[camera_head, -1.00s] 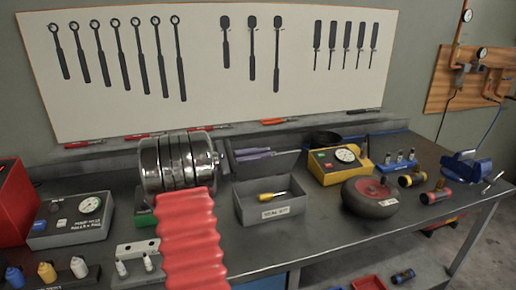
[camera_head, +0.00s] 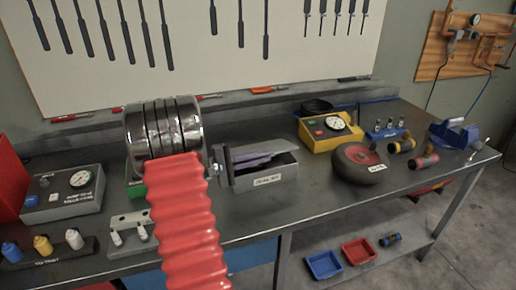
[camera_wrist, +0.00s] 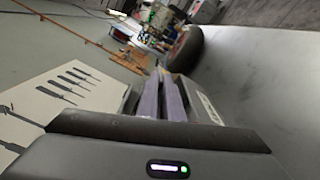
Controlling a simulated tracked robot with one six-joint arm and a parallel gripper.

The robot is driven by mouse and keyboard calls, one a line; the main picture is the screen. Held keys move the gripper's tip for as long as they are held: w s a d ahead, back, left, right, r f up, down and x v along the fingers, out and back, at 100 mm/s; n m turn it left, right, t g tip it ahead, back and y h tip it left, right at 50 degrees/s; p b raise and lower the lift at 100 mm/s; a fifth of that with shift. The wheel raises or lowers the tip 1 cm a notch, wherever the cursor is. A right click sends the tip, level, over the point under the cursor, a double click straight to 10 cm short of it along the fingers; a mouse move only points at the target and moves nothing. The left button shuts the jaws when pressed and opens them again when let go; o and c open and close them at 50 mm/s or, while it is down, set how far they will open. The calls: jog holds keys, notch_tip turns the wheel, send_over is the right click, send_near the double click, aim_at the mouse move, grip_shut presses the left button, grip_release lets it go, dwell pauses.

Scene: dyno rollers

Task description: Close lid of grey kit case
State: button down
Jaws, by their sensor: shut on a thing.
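The grey kit case (camera_head: 290,174) stands on the workbench, its label facing front, and also shows in the wrist view (camera_wrist: 210,108). Its lid (camera_head: 240,151) is partly raised at the back and tilted over the case. My gripper (camera_head: 262,159) reaches in from the left, its two purple-grey fingers lying across the top of the case against the lid. In the wrist view the fingers (camera_wrist: 166,85) are close together, shut on the lid. The exact contact is hard to see. The inside of the case is hidden.
A black wheel (camera_head: 350,169) and a yellow gauge box (camera_head: 317,144) stand right of the case. A grey gauge box (camera_head: 60,203) and several small bottles (camera_head: 42,244) are at left. Bare bench top lies in front of the case. Trays sit on the lower shelf.

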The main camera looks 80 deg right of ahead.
jog(key=shift+s+a+f, duration=0.15)
jog(key=shift+a+f, duration=0.05)
jog(key=shift+f, duration=0.7)
jog(key=shift+s+a+f, duration=0.1)
jog(key=shift+a+f, duration=0.1)
jog(key=shift+f, duration=0.7)
jog(key=c, duration=2)
grip_release()
jog(key=shift+w, duration=0.1)
jog(key=v, duration=1.3)
jog(key=shift+w+a, duration=0.2)
jog(key=shift+w, duration=0.1)
